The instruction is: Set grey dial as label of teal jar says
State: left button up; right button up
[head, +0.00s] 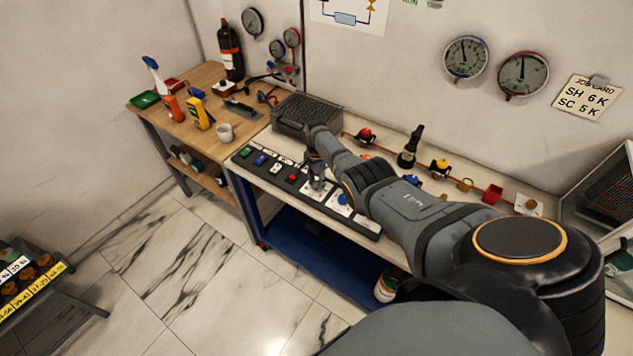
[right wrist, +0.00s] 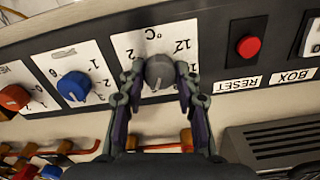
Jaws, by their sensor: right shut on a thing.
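The grey dial (right wrist: 158,70) sits on a white scale plate (right wrist: 128,42) marked °C, upside down in the right wrist view. A pale mark shows on the dial's lower side there; its exact setting is hard to read. My right gripper (right wrist: 158,80) is shut on the grey dial, one finger on each side. In the head view the right gripper (head: 318,172) is at the front panel (head: 268,166), and the dial is mostly hidden. I cannot make out a teal jar or its label for certain. My left gripper is not in view.
A dark bottle (head: 411,148) stands behind the panel.

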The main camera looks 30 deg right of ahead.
dwell(0.3)
jog(key=o, duration=1.2)
jog(key=shift+c, duration=0.2)
jog(key=shift+r, duration=0.15)
notch_tip(320, 180, up, 12)
